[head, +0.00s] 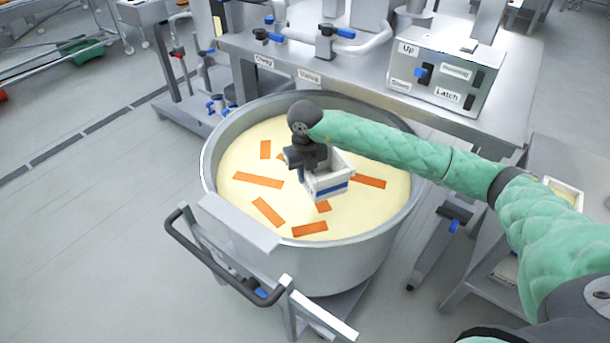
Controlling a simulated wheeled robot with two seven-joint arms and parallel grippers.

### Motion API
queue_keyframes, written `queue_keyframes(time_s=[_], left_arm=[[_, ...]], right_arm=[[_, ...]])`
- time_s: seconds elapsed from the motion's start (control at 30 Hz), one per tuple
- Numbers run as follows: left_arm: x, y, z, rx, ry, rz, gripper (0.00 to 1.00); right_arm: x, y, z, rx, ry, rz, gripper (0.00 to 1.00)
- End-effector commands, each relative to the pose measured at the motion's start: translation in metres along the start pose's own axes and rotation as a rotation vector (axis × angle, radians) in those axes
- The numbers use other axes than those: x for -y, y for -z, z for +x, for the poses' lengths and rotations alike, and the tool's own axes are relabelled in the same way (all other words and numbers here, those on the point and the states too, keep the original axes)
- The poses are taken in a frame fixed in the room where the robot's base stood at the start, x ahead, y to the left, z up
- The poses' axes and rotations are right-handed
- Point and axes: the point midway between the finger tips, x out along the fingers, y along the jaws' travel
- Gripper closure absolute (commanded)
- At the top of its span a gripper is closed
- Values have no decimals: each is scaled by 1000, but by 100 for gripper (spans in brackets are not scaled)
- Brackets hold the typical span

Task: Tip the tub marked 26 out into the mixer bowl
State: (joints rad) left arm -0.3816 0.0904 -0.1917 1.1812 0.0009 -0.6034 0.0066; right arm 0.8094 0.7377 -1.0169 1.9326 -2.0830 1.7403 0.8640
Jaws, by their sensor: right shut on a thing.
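The mixer bowl (345,262) is a large round steel bowl in the middle of the head view. It holds a pale yellow mass with several flat orange strips on it. My right arm reaches in from the right, and its gripper (312,166) is over the bowl, shut on a small white tub (327,187) with a blue band. The tub looks roughly upright, inside the outline of the bowl's rim. Its number cannot be read, and its inside is mostly hidden. My left gripper is not in view.
A steel bench with a labelled control box (443,77) and pipes with blue-handled valves stands behind the bowl. A black push handle (215,262) juts out at the bowl's front left. Another pale tub (566,192) stands at the right.

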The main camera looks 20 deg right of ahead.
Motion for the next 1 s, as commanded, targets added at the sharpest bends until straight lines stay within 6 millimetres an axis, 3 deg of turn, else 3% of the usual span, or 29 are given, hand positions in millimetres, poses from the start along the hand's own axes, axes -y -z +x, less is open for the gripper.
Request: queue_keyframes(time_s=[0.47, 1.0], left_arm=[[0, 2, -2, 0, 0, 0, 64], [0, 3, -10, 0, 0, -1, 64]], right_arm=[[0, 0, -4, 1, -2, 0, 100], [0, 0, -46, 1, -2, 0, 100]])
